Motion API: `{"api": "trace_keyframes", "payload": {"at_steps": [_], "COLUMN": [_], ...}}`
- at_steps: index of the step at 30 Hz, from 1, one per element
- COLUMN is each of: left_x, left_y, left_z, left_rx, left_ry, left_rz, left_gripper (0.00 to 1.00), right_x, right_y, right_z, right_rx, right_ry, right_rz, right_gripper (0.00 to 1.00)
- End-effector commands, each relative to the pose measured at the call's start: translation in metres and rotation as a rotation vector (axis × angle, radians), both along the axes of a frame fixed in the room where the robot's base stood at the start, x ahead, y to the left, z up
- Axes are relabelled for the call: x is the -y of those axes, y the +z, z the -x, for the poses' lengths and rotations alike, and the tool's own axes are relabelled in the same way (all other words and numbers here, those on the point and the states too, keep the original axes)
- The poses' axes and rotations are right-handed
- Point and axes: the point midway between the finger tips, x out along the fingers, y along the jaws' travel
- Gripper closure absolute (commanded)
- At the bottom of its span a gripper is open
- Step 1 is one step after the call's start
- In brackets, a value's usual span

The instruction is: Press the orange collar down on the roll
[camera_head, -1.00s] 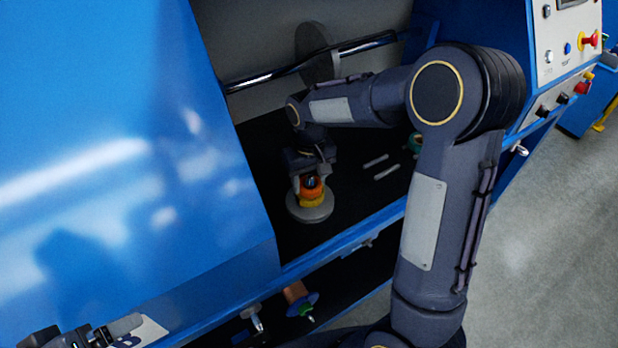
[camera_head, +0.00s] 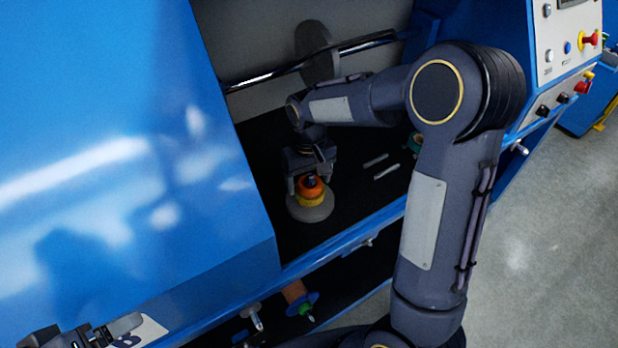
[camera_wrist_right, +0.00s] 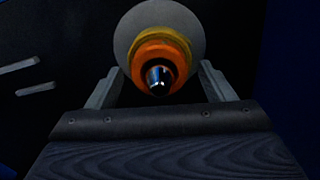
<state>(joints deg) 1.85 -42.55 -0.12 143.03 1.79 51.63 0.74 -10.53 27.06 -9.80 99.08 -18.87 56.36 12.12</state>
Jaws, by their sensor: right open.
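The orange collar (camera_head: 309,184) sits around the upright dark shaft (camera_wrist_right: 158,79), above a yellow ring (camera_head: 309,201). Below is the wide grey disc of the roll (camera_head: 311,213). In the right wrist view the collar (camera_wrist_right: 145,53) and the grey disc (camera_wrist_right: 130,22) lie just ahead of the fingers. My right gripper (camera_wrist_right: 160,70) is open, with one finger on each side of the collar. Contact cannot be told. My left gripper (camera_head: 100,335) shows only partly in the bottom left corner, away from the roll; its jaw state is unclear.
A blue machine cover (camera_head: 110,150) stands left of the dark recess. A metal bar (camera_head: 355,47) with a grey disc (camera_head: 316,50) crosses behind. Small light rods (camera_head: 386,171) lie right of the roll. Below the front edge, several rods and a blue-and-green part (camera_head: 303,304) stick out.

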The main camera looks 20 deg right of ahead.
Motion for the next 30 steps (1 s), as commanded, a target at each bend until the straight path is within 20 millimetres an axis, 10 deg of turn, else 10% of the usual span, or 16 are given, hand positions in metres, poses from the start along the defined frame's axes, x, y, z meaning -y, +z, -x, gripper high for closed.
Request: {"api": "trace_keyframes", "payload": {"at_steps": [18,30], "left_x": [0.0,0.0], "left_y": [-0.005,-0.005], "left_z": [0.0,0.0], "left_rx": [0.0,0.0], "left_ry": [0.0,0.0], "left_rz": [0.0,0.0], "left_gripper": [0.12,0.12], "right_x": [0.0,0.0], "right_y": [0.074,0.078], "right_z": [0.0,0.0], "right_rx": [0.002,0.0], "right_ry": [0.0,0.0], "right_rz": [0.0,0.0], "right_gripper": [0.24,0.24]}}
